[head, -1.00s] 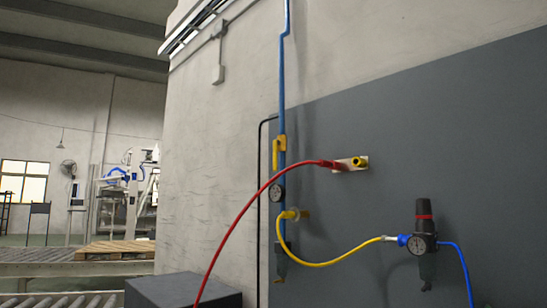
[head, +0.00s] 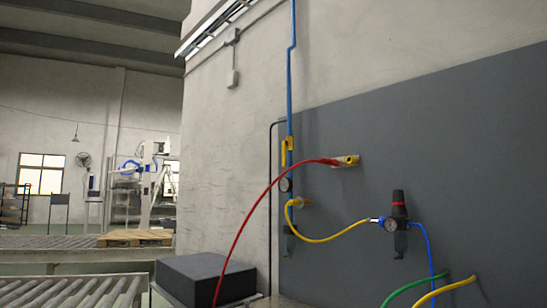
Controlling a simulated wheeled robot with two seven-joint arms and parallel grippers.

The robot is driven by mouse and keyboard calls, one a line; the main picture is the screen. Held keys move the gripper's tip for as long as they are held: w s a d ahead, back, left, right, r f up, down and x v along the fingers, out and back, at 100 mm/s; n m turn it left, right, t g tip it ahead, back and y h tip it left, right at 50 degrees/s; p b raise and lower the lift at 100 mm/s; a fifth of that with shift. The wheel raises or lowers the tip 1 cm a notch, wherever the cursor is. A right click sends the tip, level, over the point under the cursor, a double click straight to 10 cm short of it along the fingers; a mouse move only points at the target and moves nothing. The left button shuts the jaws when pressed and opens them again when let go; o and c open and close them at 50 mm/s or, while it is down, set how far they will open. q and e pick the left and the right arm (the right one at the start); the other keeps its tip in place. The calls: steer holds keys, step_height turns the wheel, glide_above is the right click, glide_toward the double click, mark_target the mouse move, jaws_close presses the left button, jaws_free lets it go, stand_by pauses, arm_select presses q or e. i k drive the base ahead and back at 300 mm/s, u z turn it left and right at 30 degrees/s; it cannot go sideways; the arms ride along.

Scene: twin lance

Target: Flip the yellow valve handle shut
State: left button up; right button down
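The yellow valve handle (head: 284,153) sits on the blue vertical pipe (head: 291,80) at the left part of the grey wall panel. The handle hangs along the pipe, pointing down.
A red hose (head: 252,208) arches from a wall fitting (head: 346,161) past the pipe. A yellow hose (head: 325,240) runs from the pipe to a regulator (head: 398,225). A dark box (head: 205,279) stands below, left of the pipe. Roller conveyors (head: 75,291) lie at left.

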mark_target(285, 142)
steer(key=k, duration=0.65)
steer(key=u, duration=0.85)
steer(key=i, duration=0.9)
steer(key=u, duration=0.45)
steer(key=i, duration=1.2)
steer(key=z, duration=0.9)
steer(key=i, duration=0.25)
steer(key=z, duration=0.25)
